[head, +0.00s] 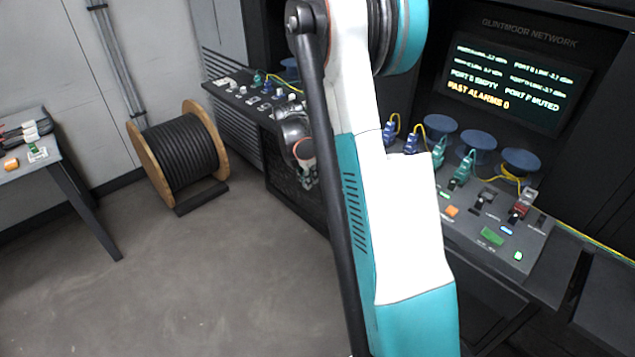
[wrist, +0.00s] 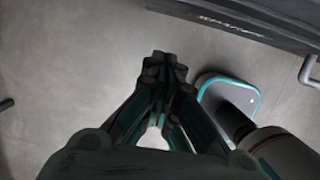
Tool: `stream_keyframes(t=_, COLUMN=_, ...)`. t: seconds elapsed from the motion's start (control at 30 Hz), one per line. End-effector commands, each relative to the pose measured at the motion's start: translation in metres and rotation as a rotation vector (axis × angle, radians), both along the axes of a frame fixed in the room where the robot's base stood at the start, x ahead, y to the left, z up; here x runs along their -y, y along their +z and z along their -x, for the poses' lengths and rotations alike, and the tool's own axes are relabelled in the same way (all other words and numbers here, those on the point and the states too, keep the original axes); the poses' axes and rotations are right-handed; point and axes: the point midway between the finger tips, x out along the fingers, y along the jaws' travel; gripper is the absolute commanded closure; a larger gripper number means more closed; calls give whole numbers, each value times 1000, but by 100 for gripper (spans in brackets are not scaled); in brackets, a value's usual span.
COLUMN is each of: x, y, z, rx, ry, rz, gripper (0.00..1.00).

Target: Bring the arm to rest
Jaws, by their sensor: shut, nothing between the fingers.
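My arm (head: 395,220) is white and teal and rises through the middle of the head view, hiding part of the rack behind it. My gripper (head: 308,182) hangs small and partly hidden just left of the arm, in front of the rack. In the wrist view my gripper (wrist: 165,62) points over bare floor, with its dark fingers brought together at the tips and nothing between them.
A console (head: 500,235) with connectors, switches and blue spools runs along the right, below a lit screen (head: 515,85). A wooden cable drum (head: 180,155) stands on the floor at left. A table (head: 40,150) is at the far left. The floor (head: 200,270) between is clear.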

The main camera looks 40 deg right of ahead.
Motion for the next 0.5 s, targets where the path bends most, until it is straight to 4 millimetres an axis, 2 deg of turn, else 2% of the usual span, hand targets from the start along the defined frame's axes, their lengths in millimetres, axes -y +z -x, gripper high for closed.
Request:
stream_keyframes(t=0.03, x=-3, y=15, z=0, rx=0, ry=1, rz=0, gripper=100)
stream_keyframes(t=0.2, x=-11, y=42, z=0, rx=-1, ry=2, rz=-1, gripper=100)
stream_keyframes(t=0.33, x=-14, y=53, z=0, rx=-1, ry=2, rz=-1, gripper=100)
stream_keyframes(t=0.5, x=-15, y=58, z=1, rx=0, ry=1, rz=-1, gripper=100)
